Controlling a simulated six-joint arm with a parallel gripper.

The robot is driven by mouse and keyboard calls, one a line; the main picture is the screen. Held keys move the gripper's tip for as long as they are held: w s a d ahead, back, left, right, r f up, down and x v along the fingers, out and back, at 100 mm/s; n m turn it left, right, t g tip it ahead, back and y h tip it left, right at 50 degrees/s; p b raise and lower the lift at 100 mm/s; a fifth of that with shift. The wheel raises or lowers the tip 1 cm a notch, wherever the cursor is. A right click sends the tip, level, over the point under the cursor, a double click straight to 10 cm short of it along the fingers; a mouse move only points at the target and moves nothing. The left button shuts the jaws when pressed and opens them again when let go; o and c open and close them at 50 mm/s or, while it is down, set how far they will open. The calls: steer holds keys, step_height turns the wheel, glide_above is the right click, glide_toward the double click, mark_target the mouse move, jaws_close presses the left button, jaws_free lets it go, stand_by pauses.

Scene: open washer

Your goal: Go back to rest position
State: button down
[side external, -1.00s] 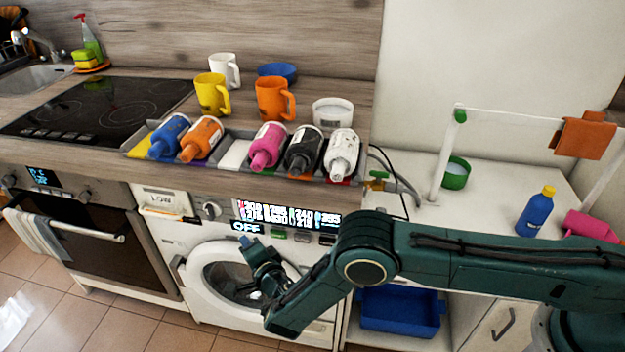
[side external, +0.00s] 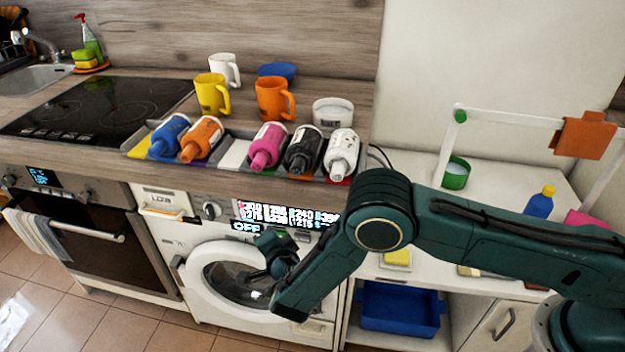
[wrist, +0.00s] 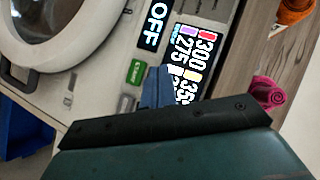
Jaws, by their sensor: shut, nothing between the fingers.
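My gripper (side external: 268,246) is in front of the washer (side external: 165,234), just below its control panel and over the upper part of the door. It looks small and dark in the side view, and my own arm partly covers the washer's right side. In the wrist view my gripper's blue fingertips (wrist: 156,84) are together with nothing between them, in front of the lit display (wrist: 194,62). The round washer door (side external: 196,272) has a white ring and dark glass. I cannot tell whether it is fully shut. A label on the panel reads OFF (side external: 246,227).
Several bottles lie in a grey tray (side external: 234,153) on the counter above the washer, with mugs (side external: 211,94) behind. A blue bin (side external: 400,309) sits on the shelf below.

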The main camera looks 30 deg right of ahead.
steer(key=s+d+r+g, duration=0.1)
steer(key=d+g, duration=0.1)
steer(key=s+d+r+n+g+h, duration=0.1)
steer(key=d+g, duration=0.1)
steer(key=d, duration=0.1)
steer(key=s+d+r+g+h, duration=0.1)
steer(key=s+d, duration=0.1)
steer(key=shift+s+d+r+n+g, duration=0.1)
steer(key=shift+d+r+n+g, duration=0.2)
steer(key=shift+d+n+g, duration=0.1)
steer(key=s+d+r+n+g+y, duration=0.2)
steer(key=s+d+r+n, duration=0.2)
steer(key=s+d+r, duration=0.5)
steer(key=s+d+r+n+g+y, duration=0.25)
steer(key=s+d+r+n, duration=0.25)
steer(key=s+r, duration=0.8)
steer(key=s+d+r+n+t, duration=0.2)
steer(key=s+d+r+n, duration=0.2)
steer(key=s+r, duration=0.5)
steer(key=shift+s+d+n, duration=0.2)
steer(key=shift+s+n, duration=0.4)
steer(key=shift+s, duration=0.95)
steer(key=shift+r+t, duration=0.1)
steer(key=shift+t, duration=0.15)
